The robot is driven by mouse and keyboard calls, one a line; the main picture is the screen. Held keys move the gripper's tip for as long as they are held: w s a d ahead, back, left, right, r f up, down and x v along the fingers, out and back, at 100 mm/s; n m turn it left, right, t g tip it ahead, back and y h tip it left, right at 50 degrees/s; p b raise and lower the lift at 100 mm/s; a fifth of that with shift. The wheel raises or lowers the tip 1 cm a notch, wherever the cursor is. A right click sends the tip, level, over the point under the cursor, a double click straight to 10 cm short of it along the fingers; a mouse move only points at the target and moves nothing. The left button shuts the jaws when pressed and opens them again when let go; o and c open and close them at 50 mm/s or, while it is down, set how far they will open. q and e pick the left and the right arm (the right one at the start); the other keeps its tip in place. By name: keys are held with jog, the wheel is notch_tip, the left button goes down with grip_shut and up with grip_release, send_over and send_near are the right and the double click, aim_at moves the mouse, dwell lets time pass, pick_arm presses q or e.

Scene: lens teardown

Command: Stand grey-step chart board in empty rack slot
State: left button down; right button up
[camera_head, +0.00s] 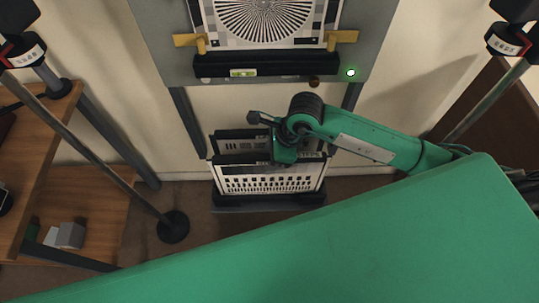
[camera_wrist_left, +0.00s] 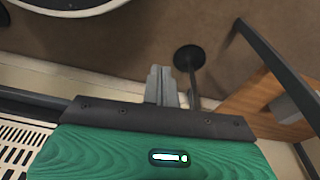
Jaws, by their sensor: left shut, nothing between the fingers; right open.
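The rack (camera_head: 270,203) stands low against the wall and holds chart boards upright. The front board (camera_head: 270,181) is white with rows of black blocks and fine marks. A board behind it (camera_head: 232,147) shows grey and dark bars, partly hidden by my right arm; I cannot tell which one is the grey-step board, or which slot is empty. My right gripper (camera_head: 285,156) is open at the rack, over the boards; its fingertips are mostly hidden. My left gripper (camera_wrist_left: 162,86) is shut and empty in the left wrist view, pointing toward the floor, clear of the boards.
Above the rack, a star chart (camera_head: 264,20) is held on a grey panel with yellow clamps and a black ledge (camera_head: 285,65). A lamp stand base (camera_head: 173,226) is on the floor at left, beside a wooden shelf (camera_head: 95,215). The same base shows in the left wrist view (camera_wrist_left: 188,58).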

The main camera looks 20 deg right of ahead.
jog(key=shift+v, duration=0.75)
pick_arm(q)
jog(key=shift+w+r, duration=0.2)
jog(key=shift+r, duration=0.95)
pick_arm(e)
jog(key=v, duration=1.2)
jog(key=shift+r, duration=0.2)
